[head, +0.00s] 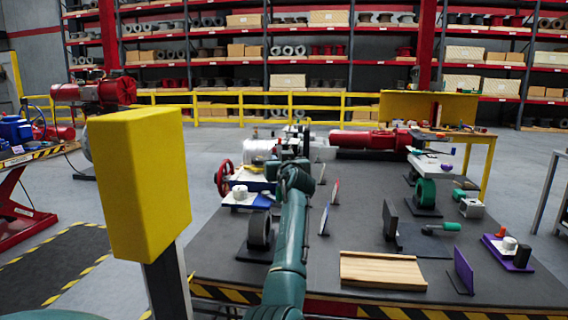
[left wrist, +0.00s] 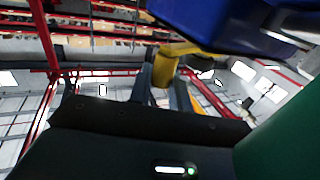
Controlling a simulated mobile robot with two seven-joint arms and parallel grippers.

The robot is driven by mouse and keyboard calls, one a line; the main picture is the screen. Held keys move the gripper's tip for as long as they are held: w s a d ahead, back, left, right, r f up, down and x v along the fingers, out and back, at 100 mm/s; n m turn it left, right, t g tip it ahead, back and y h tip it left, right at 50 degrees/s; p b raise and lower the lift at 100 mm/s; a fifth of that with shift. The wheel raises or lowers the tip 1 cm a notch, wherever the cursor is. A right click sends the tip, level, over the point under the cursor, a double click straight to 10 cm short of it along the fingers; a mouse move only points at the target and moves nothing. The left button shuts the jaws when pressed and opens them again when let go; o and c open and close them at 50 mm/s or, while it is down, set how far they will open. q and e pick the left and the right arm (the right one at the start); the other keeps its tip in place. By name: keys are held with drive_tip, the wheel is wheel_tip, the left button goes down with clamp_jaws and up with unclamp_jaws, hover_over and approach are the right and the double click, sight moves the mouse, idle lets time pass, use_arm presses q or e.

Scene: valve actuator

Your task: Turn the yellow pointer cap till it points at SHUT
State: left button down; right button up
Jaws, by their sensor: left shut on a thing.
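The yellow pointer cap (left wrist: 166,68) shows in the left wrist view, just below a blue housing (left wrist: 205,22), with a yellow arm reaching to the right. My left gripper (left wrist: 162,82) is at the cap, with a dark finger against its left side; it is shut on the cap. The word SHUT cannot be read in either view. My right gripper is in neither view.
The dark table (head: 370,220) holds a red handwheel (head: 224,178), a wooden tray (head: 383,283), upright plates and a purple block (head: 508,252). A large yellow box on a post (head: 140,180) stands close at left.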

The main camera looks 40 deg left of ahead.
use_arm(q)
drive_tip(key=c, duration=1.3)
unclamp_jaws()
drive_tip(key=shift+c, duration=0.2)
drive_tip(key=shift+d, duration=0.1)
drive_tip(key=b+v, duration=0.2)
drive_tip(key=v, duration=1.1)
drive_tip(key=shift+b, duration=0.35)
drive_tip(key=shift+s, duration=0.1)
drive_tip(key=shift+c, duration=0.5)
